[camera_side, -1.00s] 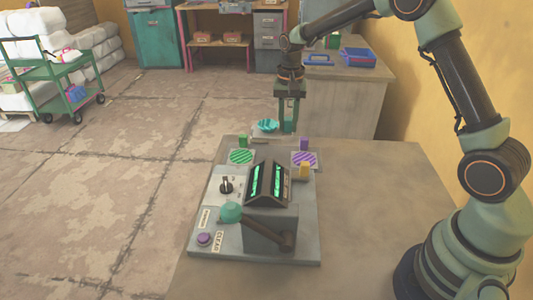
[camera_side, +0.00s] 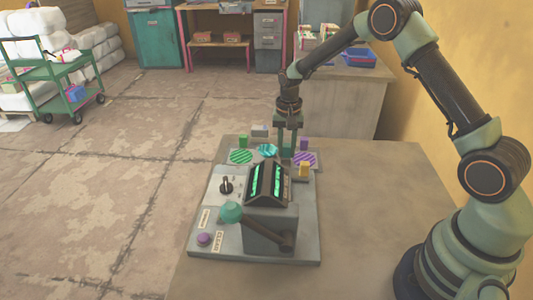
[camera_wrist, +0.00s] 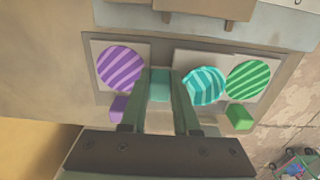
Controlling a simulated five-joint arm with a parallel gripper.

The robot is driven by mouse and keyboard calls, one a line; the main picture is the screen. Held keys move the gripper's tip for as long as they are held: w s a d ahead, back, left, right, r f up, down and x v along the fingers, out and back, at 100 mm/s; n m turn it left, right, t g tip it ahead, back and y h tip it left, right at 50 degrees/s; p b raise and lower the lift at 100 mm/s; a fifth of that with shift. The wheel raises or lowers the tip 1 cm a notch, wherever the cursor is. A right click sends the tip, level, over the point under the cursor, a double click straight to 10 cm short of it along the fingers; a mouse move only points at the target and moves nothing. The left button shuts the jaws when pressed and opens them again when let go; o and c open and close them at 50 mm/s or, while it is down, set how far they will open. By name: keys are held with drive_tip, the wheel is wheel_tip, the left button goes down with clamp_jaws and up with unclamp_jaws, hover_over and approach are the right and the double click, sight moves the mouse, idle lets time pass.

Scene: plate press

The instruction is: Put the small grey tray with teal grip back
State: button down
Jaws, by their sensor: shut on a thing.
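My gripper (camera_side: 287,150) is lowered behind the press in the side view. In the wrist view my gripper (camera_wrist: 160,95) is shut on the teal grip (camera_wrist: 160,82), a small block between the fingers. A teal striped disc (camera_wrist: 204,86) lies beside the grip; it also shows in the side view (camera_side: 267,150), left of the fingers. The tray under the disc is hard to make out, and I cannot tell whether it touches the surface below.
The press (camera_side: 268,195) stands in front of my gripper. A green striped disc (camera_side: 241,157) and green block (camera_side: 243,141) are to the left, a purple striped disc (camera_side: 304,159) and purple block (camera_side: 304,144) to the right. The table's right side is bare.

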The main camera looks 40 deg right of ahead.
drive_tip(key=shift+f, duration=0.25)
drive_tip(key=shift+f, duration=0.35)
drive_tip(key=c, duration=0.7)
unclamp_jaws()
drive_tip(key=shift+o, duration=0.2)
drive_tip(key=shift+r, duration=0.1)
wheel_tip(320, 180, up, 13)
drive_tip(key=s+a+r+n+t, duration=0.3)
drive_tip(key=s+r+n, duration=0.1)
drive_tip(key=s+r, duration=0.5)
drive_tip(key=s+a+r+n+t, duration=0.1)
drive_tip(key=s+n, duration=0.4)
drive_tip(key=s, duration=0.6)
drive_tip(key=shift+s+a+r+t, duration=0.3)
drive_tip(key=shift+a+r+t, duration=0.05)
drive_tip(key=shift+a+t, duration=0.4)
